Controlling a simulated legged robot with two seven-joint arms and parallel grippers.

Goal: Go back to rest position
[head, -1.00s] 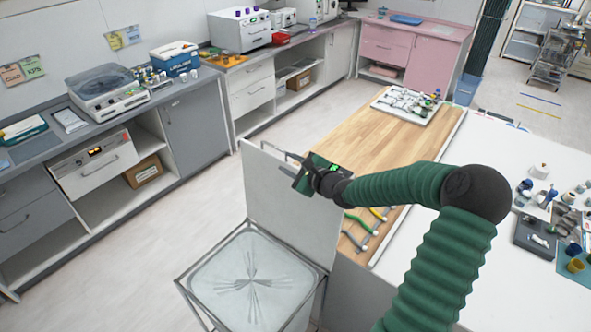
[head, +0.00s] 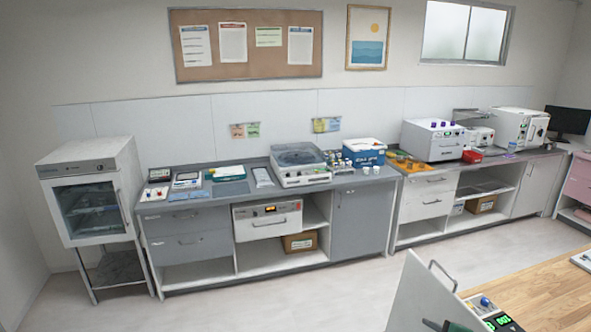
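My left gripper is not in view. At the bottom edge of the head view, right of centre, a small dark and green-lit part of what appears to be my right gripper (head: 442,326) shows beside the white upright panel (head: 425,295). Most of it is cut off by the frame, so I cannot see whether its fingers are open or shut. Nothing held is visible. The rest of my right arm is out of the picture.
A wooden worktop (head: 550,290) lies at the lower right, next to the white panel with its metal handle (head: 441,273). A grey counter (head: 220,190) with lab devices runs along the wall. A glass-door cabinet (head: 95,205) stands at left. The floor (head: 250,305) between is clear.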

